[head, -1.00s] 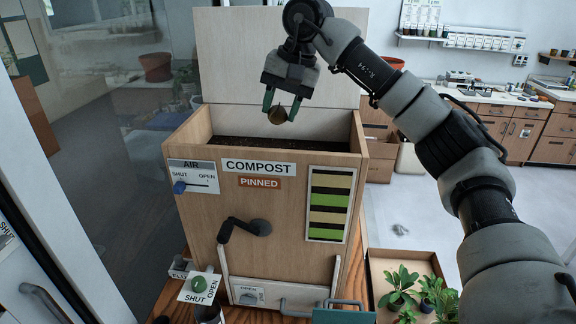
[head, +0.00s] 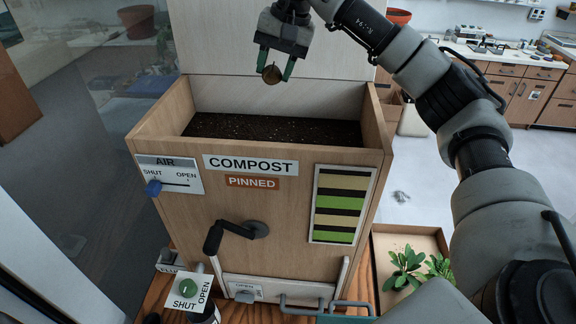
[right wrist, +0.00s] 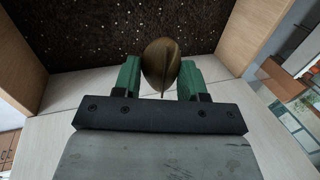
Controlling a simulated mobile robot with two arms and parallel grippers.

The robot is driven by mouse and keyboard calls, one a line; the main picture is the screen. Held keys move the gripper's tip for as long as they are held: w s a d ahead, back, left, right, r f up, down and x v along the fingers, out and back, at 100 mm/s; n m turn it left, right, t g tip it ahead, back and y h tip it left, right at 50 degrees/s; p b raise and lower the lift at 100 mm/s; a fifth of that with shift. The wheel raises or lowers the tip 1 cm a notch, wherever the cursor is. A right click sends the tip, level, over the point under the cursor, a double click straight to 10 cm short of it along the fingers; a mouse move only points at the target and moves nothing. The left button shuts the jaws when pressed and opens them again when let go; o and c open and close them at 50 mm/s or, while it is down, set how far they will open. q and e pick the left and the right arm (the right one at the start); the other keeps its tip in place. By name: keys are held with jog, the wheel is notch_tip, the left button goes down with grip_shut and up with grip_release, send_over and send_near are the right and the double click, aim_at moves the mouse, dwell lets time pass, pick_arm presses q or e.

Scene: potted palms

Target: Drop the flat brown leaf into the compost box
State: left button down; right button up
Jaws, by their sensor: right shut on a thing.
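My right gripper (head: 273,72) is shut on the brown leaf (head: 271,75) and holds it above the open compost box (head: 285,203). The leaf hangs between the green fingertips, over the back part of the box opening. In the right wrist view the leaf (right wrist: 160,64) sits between the two fingers, with dark soil (right wrist: 100,30) beyond it. The box is wooden, with its lid (head: 275,40) raised at the back and soil inside. My left gripper is not in view.
A wooden tray with green plants (head: 405,268) stands at the lower right. A glass pane is at the left.

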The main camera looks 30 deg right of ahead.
jog(key=f, duration=0.1)
jog(key=f+b, duration=0.1)
jog(key=w+f, duration=0.1)
jog(key=shift+d+f+b, duration=0.1)
jog(key=shift+d+b, duration=0.15)
jog(key=shift+b, duration=0.05)
jog(key=shift+s+a+r, duration=0.25)
jog(key=shift+s, duration=0.15)
jog(key=o, duration=1)
jog(key=shift+w+d+f, duration=0.15)
jog(key=shift+w, duration=0.05)
